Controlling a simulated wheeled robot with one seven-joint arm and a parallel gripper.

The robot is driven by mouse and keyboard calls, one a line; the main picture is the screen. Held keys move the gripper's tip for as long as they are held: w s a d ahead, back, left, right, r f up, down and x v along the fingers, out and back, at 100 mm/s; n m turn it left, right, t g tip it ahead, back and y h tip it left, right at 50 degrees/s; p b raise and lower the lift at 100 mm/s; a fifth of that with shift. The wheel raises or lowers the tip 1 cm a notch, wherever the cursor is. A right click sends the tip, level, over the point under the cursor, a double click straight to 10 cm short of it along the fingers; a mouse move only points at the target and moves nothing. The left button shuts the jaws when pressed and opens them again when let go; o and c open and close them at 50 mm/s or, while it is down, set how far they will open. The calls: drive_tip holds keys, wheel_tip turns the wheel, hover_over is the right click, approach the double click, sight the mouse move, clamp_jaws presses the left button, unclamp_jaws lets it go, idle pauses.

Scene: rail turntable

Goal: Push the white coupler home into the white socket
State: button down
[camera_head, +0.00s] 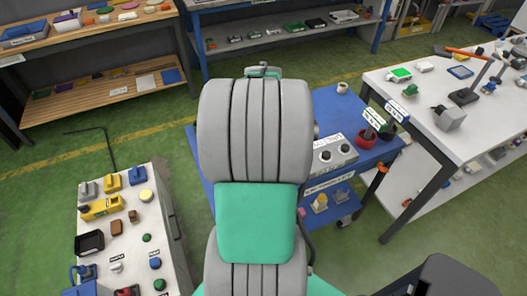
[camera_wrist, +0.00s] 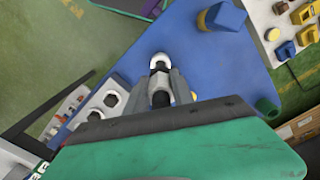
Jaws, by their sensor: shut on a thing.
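In the wrist view my gripper (camera_wrist: 160,79) is shut on the white coupler (camera_wrist: 159,59), whose pale rounded end shows just beyond the fingertips. Its rest is mostly hidden between the fingers. A pale block with round dark-and-white ports (camera_wrist: 109,99) stands to the left of the gripper, apart from the coupler in the picture. The block also shows in the head view (camera_head: 332,167) on the blue table. I cannot tell which port is the white socket. My arm hides the gripper and coupler in the head view.
The blue table top (camera_wrist: 205,70) has bare room right of the gripper. A blue block (camera_wrist: 222,16) and a green cylinder (camera_wrist: 267,107) stand on it.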

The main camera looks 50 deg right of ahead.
drive_tip(key=shift+f+b, duration=0.4)
drive_tip(key=shift+f, duration=0.6)
drive_tip(key=shift+f+b, duration=1.35)
drive_tip(key=shift+f, duration=0.85)
idle(0.5)
drive_tip(key=c, duration=1)
unclamp_jaws()
drive_tip(key=shift+r, duration=0.1)
wheel_tip(320, 180, up, 8)
drive_tip(key=shift+f+b, duration=0.15)
drive_tip(key=shift+b, duration=0.3)
